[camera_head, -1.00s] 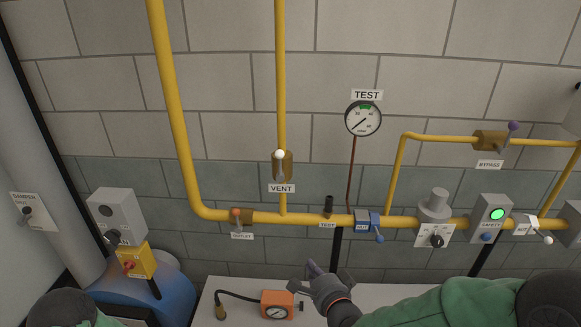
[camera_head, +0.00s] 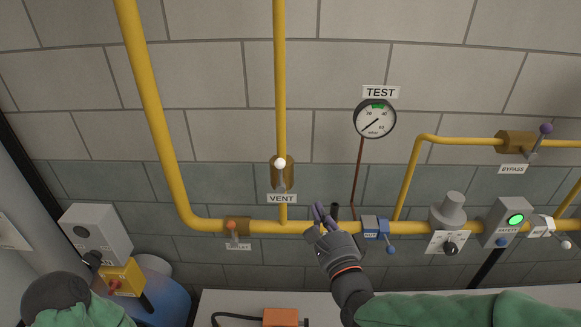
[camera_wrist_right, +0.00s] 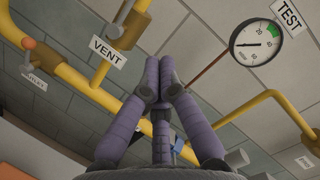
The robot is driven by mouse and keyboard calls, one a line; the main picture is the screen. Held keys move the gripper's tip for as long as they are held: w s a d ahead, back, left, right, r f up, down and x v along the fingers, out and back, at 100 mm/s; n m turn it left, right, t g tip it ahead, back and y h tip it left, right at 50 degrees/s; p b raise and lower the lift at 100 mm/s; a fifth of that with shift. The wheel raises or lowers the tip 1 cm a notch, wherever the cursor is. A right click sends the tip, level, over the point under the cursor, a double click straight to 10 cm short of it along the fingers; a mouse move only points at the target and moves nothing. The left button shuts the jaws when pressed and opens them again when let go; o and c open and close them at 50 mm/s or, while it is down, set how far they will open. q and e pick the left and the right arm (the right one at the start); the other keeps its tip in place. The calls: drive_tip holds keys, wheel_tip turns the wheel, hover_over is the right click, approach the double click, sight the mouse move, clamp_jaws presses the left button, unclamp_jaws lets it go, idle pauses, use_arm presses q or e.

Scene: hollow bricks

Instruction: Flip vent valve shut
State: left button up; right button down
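The vent valve (camera_head: 288,176) is a brass body on the vertical yellow pipe, with a white-knobbed lever (camera_head: 280,164) that looks roughly in line with the pipe. The VENT label (camera_head: 282,198) sits just below it and also shows in the right wrist view (camera_wrist_right: 108,51). My right gripper (camera_head: 322,211) is in front of the horizontal pipe, below and right of the valve and apart from it. In the wrist view its purple fingers (camera_wrist_right: 159,76) meet at the tips with nothing seen between them. My left gripper is out of view.
The outlet valve (camera_head: 237,227) is at left on the lower pipe. A blue-handled valve (camera_head: 375,227) is close right of my gripper. The test gauge (camera_head: 375,119) hangs above right on a thin copper pipe. The wall between vent and gauge is clear.

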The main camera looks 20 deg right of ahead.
approach(280, 176)
drive_tip(key=w+d+r, duration=0.2)
drive_tip(key=w+d, duration=0.1)
drive_tip(key=d, duration=0.2)
drive_tip(key=shift+w+a+r+p, duration=0.45)
drive_tip(key=shift+w+a, duration=0.1)
drive_tip(key=shift+w, duration=0.3)
drive_tip(key=shift+w+a+r+p, duration=0.45)
drive_tip(key=shift+w+a, duration=0.1)
drive_tip(key=shift+w, duration=0.25)
